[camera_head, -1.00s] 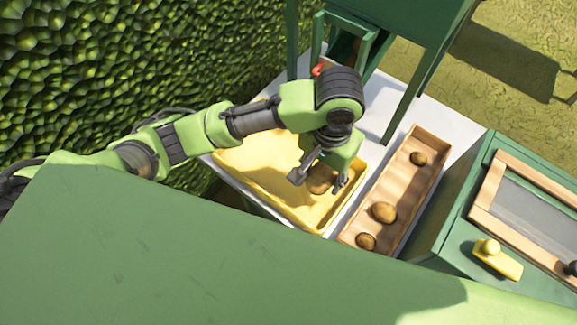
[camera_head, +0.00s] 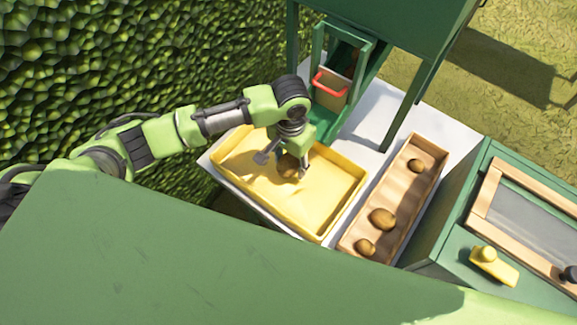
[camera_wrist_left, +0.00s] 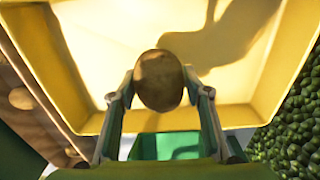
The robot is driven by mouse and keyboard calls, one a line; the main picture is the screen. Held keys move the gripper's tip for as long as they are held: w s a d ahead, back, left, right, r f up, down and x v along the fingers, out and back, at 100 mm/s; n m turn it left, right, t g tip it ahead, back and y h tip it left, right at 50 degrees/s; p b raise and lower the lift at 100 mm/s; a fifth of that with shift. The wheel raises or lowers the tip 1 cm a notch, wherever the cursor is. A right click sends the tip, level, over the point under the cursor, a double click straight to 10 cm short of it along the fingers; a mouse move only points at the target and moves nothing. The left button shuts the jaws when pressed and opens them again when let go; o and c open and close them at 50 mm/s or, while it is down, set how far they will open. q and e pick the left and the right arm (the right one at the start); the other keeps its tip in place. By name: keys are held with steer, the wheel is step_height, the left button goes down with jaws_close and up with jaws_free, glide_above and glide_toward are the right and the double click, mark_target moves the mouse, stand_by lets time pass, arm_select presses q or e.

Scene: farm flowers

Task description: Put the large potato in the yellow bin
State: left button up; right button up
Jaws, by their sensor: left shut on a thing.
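My left gripper (camera_head: 284,164) is over the yellow bin (camera_head: 325,222), at its upper middle in the head view. It is shut on a brown potato (camera_head: 289,170), partly hidden by the fingers. In the left wrist view the potato (camera_wrist_left: 159,80) sits between the two fingertips, with the floor of the yellow bin (camera_wrist_left: 90,125) beyond it. The potato's shadow and the gripper's fall on the bin floor. I cannot tell how high above the floor the potato hangs. My right gripper is out of view.
A wooden tray (camera_head: 398,199) right of the bin holds several potatoes, including one in its middle (camera_head: 383,219). A green stand with a red-handled drawer (camera_head: 331,88) rises behind. A hedge (camera_head: 130,60) borders the left.

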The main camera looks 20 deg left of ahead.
mark_target(289, 157)
arm_select(q)
steer(key=f, duration=0.3)
steer(key=shift+w+a+f+p, duration=0.1)
steer(key=shift+a+f+p, duration=0.05)
steer(key=shift+a+p, duration=0.25)
steer(key=shift+d+f, duration=0.15)
steer(key=shift+f, duration=0.05)
steer(key=o, duration=1.4)
steer(key=shift+f, duration=0.1)
steer(key=shift+r, duration=0.35)
step_height(289, 157, up, 12)
steer(key=shift+f+b, duration=0.2)
steer(key=shift+b, duration=0.4)
